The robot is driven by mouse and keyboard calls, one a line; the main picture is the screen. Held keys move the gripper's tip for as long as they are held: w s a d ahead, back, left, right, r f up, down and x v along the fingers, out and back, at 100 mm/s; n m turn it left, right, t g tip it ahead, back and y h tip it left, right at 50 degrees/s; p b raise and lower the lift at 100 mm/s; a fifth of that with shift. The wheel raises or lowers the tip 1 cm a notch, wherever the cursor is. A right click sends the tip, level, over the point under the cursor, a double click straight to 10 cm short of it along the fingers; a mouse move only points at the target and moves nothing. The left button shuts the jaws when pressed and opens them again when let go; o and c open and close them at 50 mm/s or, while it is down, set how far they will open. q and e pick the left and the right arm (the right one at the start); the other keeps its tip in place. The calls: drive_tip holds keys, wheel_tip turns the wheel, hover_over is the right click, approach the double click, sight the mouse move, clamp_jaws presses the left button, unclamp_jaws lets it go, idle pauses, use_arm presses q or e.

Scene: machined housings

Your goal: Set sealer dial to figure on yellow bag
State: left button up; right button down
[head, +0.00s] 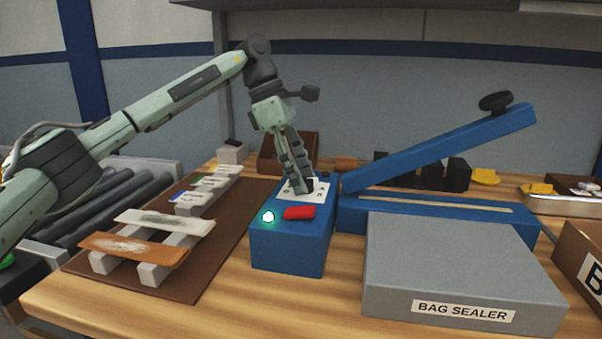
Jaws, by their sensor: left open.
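The blue control box (290,245) of the sealer stands on the wooden bench. Its top carries a white dial plate (289,190) with a dark dial (309,184), partly hidden by my fingers. My left gripper (300,187) points down at the dial, open, its fingertips at or just above the knob. I cannot tell whether they touch it. The dial's setting and the plate's figures cannot be read. Small yellow pieces (486,177) lie at the right back; I cannot tell whether one is the yellow bag, and no figure is legible. My right gripper is not in view.
A red switch (299,212) and a lit lamp (268,217) sit in front of the dial. The blue sealing arm (445,146) is raised at right. A grey block labelled BAG SEALER (460,270) stands before it. Bags lie on a rack (155,272) over a brown mat (205,265).

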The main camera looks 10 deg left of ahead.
use_arm(q)
drive_tip(key=v, duration=1.2)
